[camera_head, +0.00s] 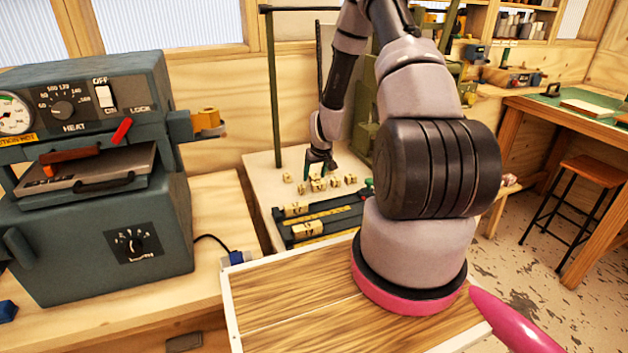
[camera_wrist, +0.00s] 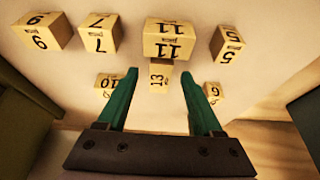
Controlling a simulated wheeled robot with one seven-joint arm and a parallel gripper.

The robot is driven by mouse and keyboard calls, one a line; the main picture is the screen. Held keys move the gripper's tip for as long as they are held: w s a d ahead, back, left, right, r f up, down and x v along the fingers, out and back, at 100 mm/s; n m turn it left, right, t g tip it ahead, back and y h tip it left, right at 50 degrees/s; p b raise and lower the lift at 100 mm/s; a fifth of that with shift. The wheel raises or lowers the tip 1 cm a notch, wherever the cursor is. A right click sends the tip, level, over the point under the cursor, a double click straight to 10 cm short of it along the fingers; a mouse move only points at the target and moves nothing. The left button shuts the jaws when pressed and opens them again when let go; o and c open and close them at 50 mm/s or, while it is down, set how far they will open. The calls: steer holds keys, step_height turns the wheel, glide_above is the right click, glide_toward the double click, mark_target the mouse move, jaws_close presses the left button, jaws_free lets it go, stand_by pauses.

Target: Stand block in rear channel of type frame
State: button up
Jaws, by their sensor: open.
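Several small cream numbered blocks (camera_head: 319,184) stand loose on the pale table behind the type frame. In the wrist view they include block 11 (camera_wrist: 168,40), block 7 (camera_wrist: 97,34), block 9 (camera_wrist: 42,31), block 5 (camera_wrist: 228,44) and block 13 (camera_wrist: 158,79). My gripper (camera_wrist: 160,72) has two green fingers, spread apart, with block 13 showing between their tips. Nothing is visibly held. In the head view my gripper (camera_head: 321,164) is just above the blocks. The dark type frame (camera_head: 345,222) has long channels; cream pieces sit at the left of two of them.
A grey heat press (camera_head: 95,215) stands on the left bench. A wooden board with a pale rim (camera_head: 232,318) lies in front. A green post (camera_head: 274,95) rises behind the table's left side. Blocks stand close on both sides of my fingers.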

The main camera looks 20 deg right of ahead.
steer(key=shift+w+f, duration=0.15)
steer(key=shift+f, duration=0.15)
jaws_close()
steer(key=shift+r, duration=0.1)
